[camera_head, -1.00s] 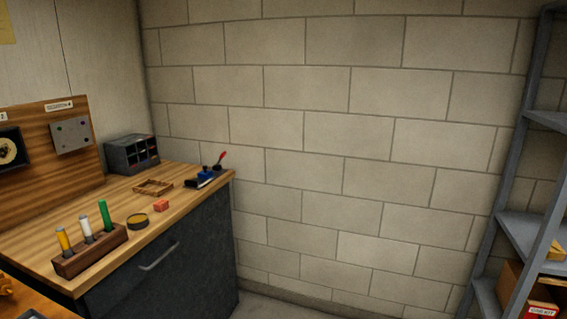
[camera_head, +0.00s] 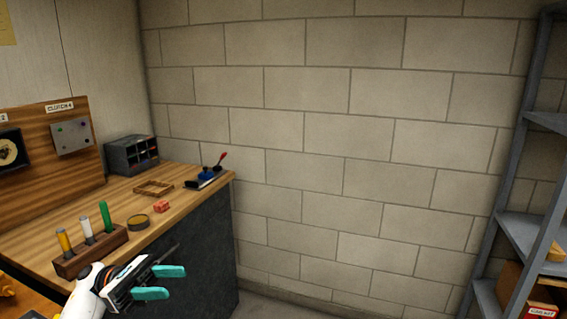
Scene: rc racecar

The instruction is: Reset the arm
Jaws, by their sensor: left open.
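My left gripper (camera_head: 178,282) is in view at the lower left, with a white wrist and two teal fingers. The fingers point to the right, are apart and have nothing between them. My right gripper is not in view.
On the bench top stand a wooden holder (camera_head: 72,264) with several coloured tubes, a round tin (camera_head: 138,221), a red block (camera_head: 161,206), a small wooden tray (camera_head: 153,188) and a grey organiser (camera_head: 132,155). Grey shelving (camera_head: 525,235) stands at the right. The middle before the wall is clear.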

